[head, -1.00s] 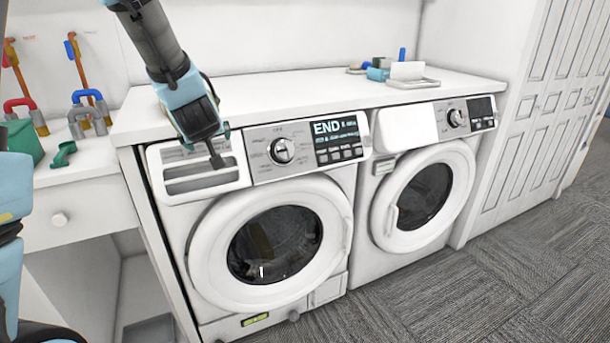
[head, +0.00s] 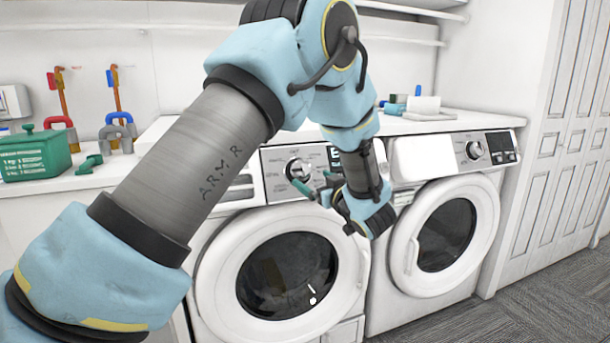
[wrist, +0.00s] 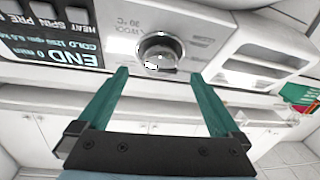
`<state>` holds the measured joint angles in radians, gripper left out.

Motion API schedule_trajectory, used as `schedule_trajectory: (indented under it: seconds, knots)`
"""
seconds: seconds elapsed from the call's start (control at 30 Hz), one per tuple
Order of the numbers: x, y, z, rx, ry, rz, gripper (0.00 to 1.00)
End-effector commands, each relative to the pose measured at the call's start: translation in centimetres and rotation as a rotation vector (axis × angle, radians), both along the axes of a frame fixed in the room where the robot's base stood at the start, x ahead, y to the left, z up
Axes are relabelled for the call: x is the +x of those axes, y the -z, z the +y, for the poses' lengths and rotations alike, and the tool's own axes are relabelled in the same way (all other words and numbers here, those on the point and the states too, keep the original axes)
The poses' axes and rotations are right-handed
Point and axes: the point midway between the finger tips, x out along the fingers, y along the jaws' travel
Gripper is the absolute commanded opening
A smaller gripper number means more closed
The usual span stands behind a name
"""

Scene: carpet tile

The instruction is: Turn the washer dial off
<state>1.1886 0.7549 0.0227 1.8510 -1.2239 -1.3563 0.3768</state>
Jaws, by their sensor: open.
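The washer dial (head: 299,170) is a round silver knob on the left machine's control panel. In the wrist view the dial (wrist: 161,52) sits just beyond the two fingertips and roughly midway between them. My gripper (head: 315,188) is open and empty in front of the panel, with its teal fingers pointing toward the dial. The wrist view shows the gripper (wrist: 172,73) with its fingers apart on either side of the dial, not closed on it. The washer (head: 215,262) has a round door with dark glass. My arm hides part of its display and panel.
A second machine (head: 437,152) with its own dial (head: 474,150) stands to the right. A green box (head: 35,155) and pipe-like tools (head: 117,130) are on the left counter. Small items lie on the top (head: 430,106). Carpet floor (head: 455,318) is free at front right.

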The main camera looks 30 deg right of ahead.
Motion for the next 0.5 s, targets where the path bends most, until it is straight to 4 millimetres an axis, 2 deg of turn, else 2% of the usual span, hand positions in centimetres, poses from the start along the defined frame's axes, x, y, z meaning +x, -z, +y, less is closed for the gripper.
schedule_trajectory:
  seconds: [0.03, 0.2, 0.33, 0.5]
  knots:
    - [1.1, -0.1, 0.1, 0.001, -0.003, -0.001, 1.00]
    - [3.9, -0.1, 0.0, 0.000, -0.001, 0.000, 1.00]
    - [5.2, -0.1, 0.0, 0.000, -0.001, 0.000, 1.00]
    - [5.9, 0.0, 0.0, 0.001, 0.001, 0.001, 1.00]
